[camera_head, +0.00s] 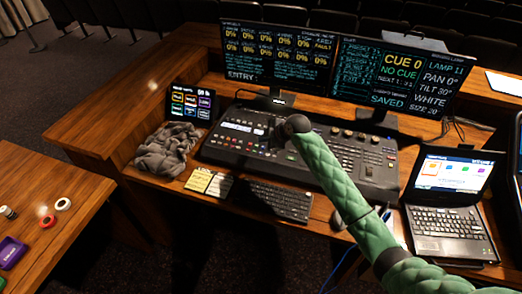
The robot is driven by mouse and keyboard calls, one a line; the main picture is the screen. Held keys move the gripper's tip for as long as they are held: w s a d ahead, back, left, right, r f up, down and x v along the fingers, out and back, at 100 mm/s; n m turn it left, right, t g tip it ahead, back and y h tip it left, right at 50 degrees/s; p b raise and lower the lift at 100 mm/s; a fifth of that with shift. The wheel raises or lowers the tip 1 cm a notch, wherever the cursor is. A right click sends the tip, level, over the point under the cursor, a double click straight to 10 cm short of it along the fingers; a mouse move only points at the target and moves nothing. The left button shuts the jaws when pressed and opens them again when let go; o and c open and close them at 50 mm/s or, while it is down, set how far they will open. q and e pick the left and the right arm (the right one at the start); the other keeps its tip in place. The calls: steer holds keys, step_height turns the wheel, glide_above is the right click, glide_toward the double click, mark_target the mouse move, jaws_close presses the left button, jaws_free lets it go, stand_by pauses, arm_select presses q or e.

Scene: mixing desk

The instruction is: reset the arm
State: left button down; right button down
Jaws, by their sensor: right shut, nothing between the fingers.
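My right arm, in a green quilted sleeve, comes in from the lower right and reaches over the mixing console (226,152). Its dark end, my right gripper (289,127), is above the middle of the console, shut and empty. The fingers are small and hard to make out. The arm hides part of the console's middle. My left gripper is not in view.
Two monitors (277,52) stand behind the console. A small touch screen (190,104) and a grey cloth (166,150) are left of it. A keyboard (281,201) lies in front, a laptop (448,222) to the right. A side table (60,187) holds tape rolls.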

steer(key=shift+r, duration=0.25)
stand_by(0.3)
